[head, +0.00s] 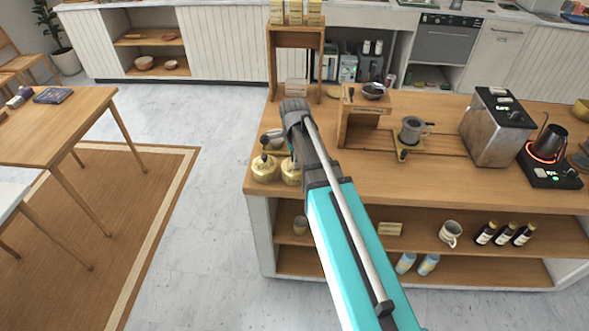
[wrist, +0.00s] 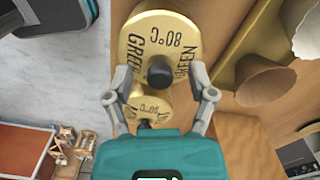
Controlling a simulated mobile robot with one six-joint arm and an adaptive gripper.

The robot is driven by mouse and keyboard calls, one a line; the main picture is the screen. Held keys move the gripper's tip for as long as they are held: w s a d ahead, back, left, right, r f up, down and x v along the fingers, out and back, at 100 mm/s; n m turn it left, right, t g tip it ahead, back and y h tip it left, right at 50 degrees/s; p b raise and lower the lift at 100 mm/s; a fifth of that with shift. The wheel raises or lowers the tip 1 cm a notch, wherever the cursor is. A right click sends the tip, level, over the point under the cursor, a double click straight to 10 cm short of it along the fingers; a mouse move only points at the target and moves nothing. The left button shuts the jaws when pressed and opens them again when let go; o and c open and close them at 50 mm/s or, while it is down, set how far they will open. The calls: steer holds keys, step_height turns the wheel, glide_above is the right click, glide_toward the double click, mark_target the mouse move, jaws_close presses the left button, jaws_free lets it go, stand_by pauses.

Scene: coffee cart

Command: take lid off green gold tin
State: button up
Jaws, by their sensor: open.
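The green gold tin (wrist: 160,25) shows from above in the wrist view, its round gold lid lettered "GREEN" and "80°C", with a dark knob (wrist: 160,72) in the middle. The lid sits on the tin. My gripper (wrist: 160,78) is open, one finger on each side of the knob, apart from it. A second gold tin (wrist: 153,107) with a dark knob lies just below it in the picture, partly hidden. In the head view, gold tins (head: 264,169) stand at the cart's left end, one partly behind my arm. My fingers are hidden there.
A wooden stand (head: 364,110) with a dark bowl and a dripper (head: 411,130) are to the right on the cart top.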

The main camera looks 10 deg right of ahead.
steer(key=shift+f, duration=0.15)
stand_by(0.5)
jaws_close()
